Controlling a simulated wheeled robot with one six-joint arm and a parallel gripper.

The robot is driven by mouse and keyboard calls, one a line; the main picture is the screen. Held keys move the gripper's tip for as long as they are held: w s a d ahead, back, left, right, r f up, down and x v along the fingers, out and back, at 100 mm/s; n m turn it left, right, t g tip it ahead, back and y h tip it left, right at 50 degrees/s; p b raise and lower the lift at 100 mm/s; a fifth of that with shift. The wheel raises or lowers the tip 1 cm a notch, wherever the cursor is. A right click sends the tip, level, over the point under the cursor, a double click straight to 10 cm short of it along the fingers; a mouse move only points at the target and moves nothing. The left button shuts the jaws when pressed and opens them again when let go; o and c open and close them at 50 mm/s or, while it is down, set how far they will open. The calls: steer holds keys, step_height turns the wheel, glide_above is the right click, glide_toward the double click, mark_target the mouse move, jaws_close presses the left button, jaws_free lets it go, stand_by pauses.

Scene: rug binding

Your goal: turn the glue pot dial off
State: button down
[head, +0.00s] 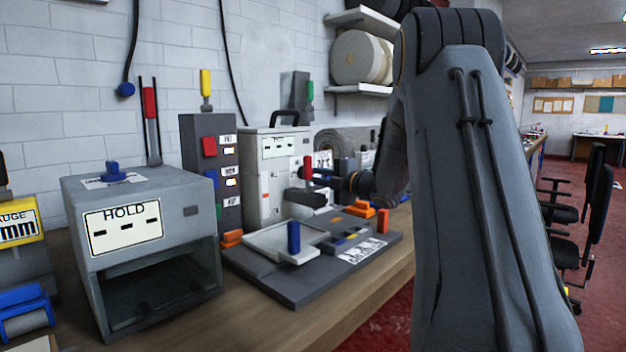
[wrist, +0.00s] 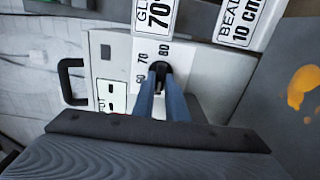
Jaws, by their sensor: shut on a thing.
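The glue pot is a pale grey box with a black carry handle; its body (head: 268,180) stands against the back wall in the head view. It fills the middle of the wrist view (wrist: 110,50), turned sideways. Its dial (wrist: 160,67) is a dark knob beside printed numbers 60, 70 and 80. My gripper (wrist: 163,82) is shut on the dial, its two blue-grey fingers reaching up to the knob. The fingers hide part of the knob, and I cannot tell its exact setting.
A grey box marked HOLD (head: 125,222) stands left on the bench. A dark tower with coloured buttons (head: 207,165) stands beside the pot. A low grey board (head: 290,288) with a white tray (head: 262,241) lies in front. Bare bench (head: 250,325) shows along the front edge.

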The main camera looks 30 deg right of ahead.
stand_by(0.3)
steer(key=c, duration=1.8)
jaws_free()
steer(key=shift+o, duration=0.2)
steer(key=v, duration=0.8)
steer(key=shift+r, duration=0.1)
